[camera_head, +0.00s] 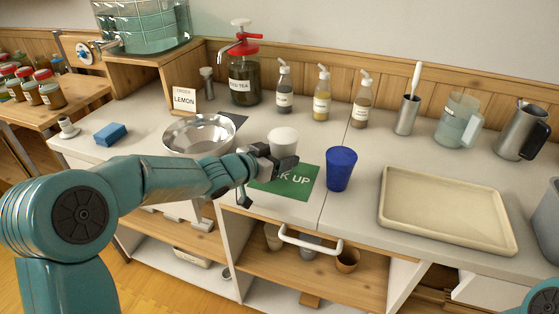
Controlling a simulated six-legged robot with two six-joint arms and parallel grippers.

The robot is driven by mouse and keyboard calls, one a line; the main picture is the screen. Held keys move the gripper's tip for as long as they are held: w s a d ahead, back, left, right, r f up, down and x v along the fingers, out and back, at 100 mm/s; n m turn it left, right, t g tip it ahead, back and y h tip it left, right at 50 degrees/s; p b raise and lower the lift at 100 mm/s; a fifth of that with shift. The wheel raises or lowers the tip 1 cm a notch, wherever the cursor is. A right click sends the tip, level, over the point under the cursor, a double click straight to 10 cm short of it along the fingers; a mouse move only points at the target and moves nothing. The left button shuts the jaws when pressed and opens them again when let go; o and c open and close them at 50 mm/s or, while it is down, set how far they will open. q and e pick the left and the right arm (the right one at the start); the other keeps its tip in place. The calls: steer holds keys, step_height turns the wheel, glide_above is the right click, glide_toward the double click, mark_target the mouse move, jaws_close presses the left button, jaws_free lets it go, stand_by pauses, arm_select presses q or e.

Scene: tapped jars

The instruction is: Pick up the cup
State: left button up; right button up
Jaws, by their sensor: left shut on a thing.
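A white cup (283,139) stands upright over the back edge of a green mat (300,189) whose visible lettering ends in "UP". My left gripper (279,160) reaches in from the left and is shut on the white cup, low on its near side. The gripper hides the cup's lower part, so I cannot tell whether it touches the mat or counter. A blue cup (341,169) stands upright on the counter, just right of the mat and apart from the gripper. My right gripper is not in view; only a bit of my right arm shows at the lower right.
A steel bowl (199,133) is left of the white cup. A beige tray (446,210) lies at right. Several pump bottles (322,95), a tea jar (243,85) and a clear jug (459,120) stand behind. Some counter between the blue cup and tray is clear.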

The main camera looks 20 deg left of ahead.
arm_select(q)
step_height(320, 180, up, 17)
steer(key=p, duration=1)
stand_by(0.4)
